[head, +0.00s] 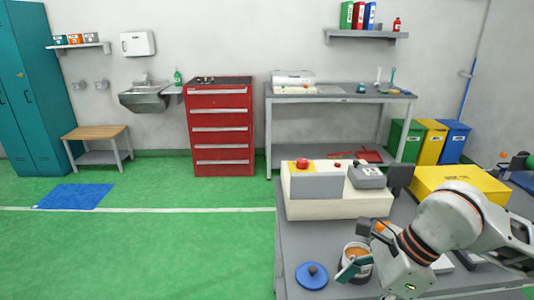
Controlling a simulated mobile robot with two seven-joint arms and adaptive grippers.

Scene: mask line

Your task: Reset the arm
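My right arm (450,225) comes in from the right and bends down over the grey workbench (300,245). Its gripper (372,250) is low beside an open can with orange contents (358,253). A dark piece and a teal piece show near the can; I cannot tell whether they are fingers or held things. The wrist covers part of the bench, and whether the gripper touches the can is unclear. My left arm and gripper are not in view.
A cream machine with a red button (335,205) stands behind the can. A blue lid (312,275) lies left of it. A yellow box (460,183) is at the right. A red drawer cabinet (220,130) stands at the wall. The green floor at left is mostly clear.

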